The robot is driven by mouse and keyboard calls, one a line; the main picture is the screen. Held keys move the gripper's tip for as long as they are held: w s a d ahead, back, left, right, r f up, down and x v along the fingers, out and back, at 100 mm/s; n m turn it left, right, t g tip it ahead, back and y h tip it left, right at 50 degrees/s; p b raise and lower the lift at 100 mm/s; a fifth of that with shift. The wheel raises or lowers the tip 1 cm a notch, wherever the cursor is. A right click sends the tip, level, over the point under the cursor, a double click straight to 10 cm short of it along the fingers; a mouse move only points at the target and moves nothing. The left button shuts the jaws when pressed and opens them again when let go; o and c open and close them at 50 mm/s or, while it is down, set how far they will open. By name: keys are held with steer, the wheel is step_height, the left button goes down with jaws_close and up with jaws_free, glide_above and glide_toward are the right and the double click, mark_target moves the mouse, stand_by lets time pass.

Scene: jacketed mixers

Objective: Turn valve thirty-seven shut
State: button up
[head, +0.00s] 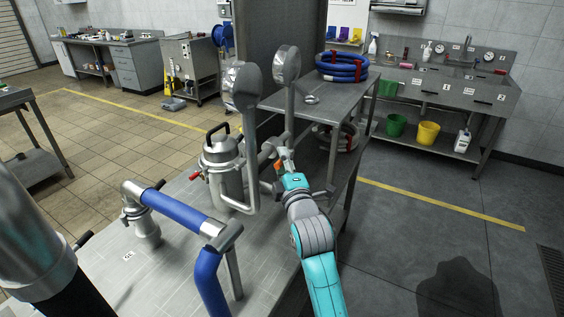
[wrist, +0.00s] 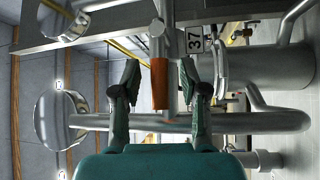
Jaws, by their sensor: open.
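Valve thirty-seven shows in the wrist view as an orange lever handle (wrist: 160,83) on a metal pipe fitting. A plate marked 37 (wrist: 195,40) is just right of it. My gripper (wrist: 159,72) is open, with one finger on each side of the handle and a visible gap on both sides. I cannot tell how deep the handle sits between the fingers. In the head view my gripper (head: 284,170) is at the pipework beside the steel vessel (head: 222,158), and a bit of orange handle (head: 284,153) shows at its tip.
A steel pipe (wrist: 240,122) crosses behind the fingers in the wrist view. In the head view, two tall pipes with round ends (head: 286,65) rise by the vessel, and a blue-sleeved pipe (head: 180,212) stands left of my arm. A table with blue hose coils (head: 341,67) is behind.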

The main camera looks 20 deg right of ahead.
steer(key=shift+w, duration=0.15)
jaws_close()
steer(key=shift+r, duration=0.1)
